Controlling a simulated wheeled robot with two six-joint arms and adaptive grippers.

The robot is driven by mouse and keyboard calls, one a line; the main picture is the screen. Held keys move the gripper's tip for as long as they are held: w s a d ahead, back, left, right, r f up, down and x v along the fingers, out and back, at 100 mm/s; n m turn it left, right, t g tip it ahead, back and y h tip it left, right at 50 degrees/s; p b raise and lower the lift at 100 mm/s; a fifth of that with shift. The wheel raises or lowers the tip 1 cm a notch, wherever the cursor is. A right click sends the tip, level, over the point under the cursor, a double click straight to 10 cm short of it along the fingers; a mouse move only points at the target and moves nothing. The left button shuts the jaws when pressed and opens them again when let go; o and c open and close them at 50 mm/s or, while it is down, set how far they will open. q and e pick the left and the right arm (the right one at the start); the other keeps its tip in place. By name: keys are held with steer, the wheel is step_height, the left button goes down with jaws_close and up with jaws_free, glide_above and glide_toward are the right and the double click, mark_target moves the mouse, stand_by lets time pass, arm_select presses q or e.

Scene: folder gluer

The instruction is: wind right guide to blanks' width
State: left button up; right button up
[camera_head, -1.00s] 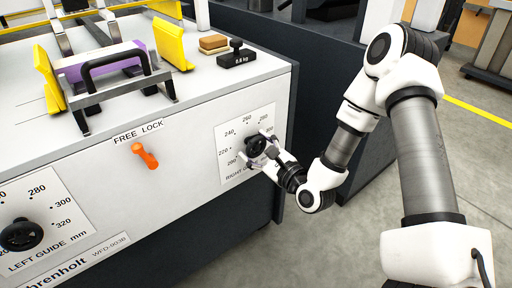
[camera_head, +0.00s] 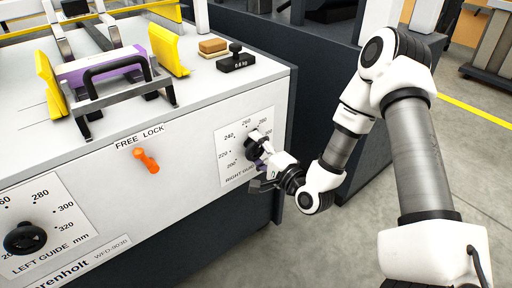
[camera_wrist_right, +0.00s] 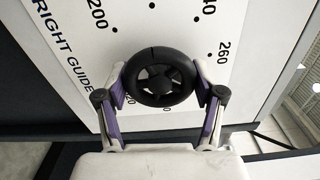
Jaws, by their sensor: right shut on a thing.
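The RIGHT GUIDE knob (camera_head: 257,145) is a black round handwheel on a white dial plate at the right end of the machine's front. In the right wrist view the knob (camera_wrist_right: 160,78) sits between the purple pads of my right gripper (camera_wrist_right: 160,92), which is shut on its rim. In the head view my right gripper (camera_head: 262,158) is turned, with its fingers one above the other. My left gripper is out of view.
An orange FREE LOCK lever (camera_head: 146,160) and the black LEFT GUIDE knob (camera_head: 24,237) are on the same front. The yellow left guide (camera_head: 50,82), a black weight (camera_head: 236,60) and a tan block (camera_head: 213,46) are on top.

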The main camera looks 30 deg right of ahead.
steer(key=n, duration=0.2)
steer(key=n+p, duration=0.1)
steer(key=n, duration=0.2)
steer(key=shift+r+n+p, duration=0.2)
steer(key=shift+n+p, duration=0.1)
steer(key=n+p, duration=0.1)
steer(key=n, duration=0.3)
steer(key=shift+r+p, duration=0.1)
steer(key=shift+p, duration=0.25)
steer(key=n+p, duration=0.2)
steer(key=n, duration=0.3)
steer(key=shift+a, duration=0.1)
steer(key=n+p, duration=0.3)
steer(key=n, duration=0.1)
steer(key=shift+a+r+n, duration=0.1)
steer(key=shift+n, duration=0.2)
steer(key=n+p, duration=0.3)
steer(key=n, duration=0.1)
steer(key=n+p, duration=0.4)
steer(key=n, duration=0.1)
steer(key=shift+a, duration=0.1)
steer(key=n+p, duration=0.4)
steer(key=shift+f+n+p, duration=0.15)
steer(key=shift+n+p, duration=0.45)
steer(key=shift+n, duration=0.2)
steer(key=shift+f+n+p, duration=0.15)
steer(key=shift+n+p, duration=0.45)
steer(key=shift+n, duration=0.2)
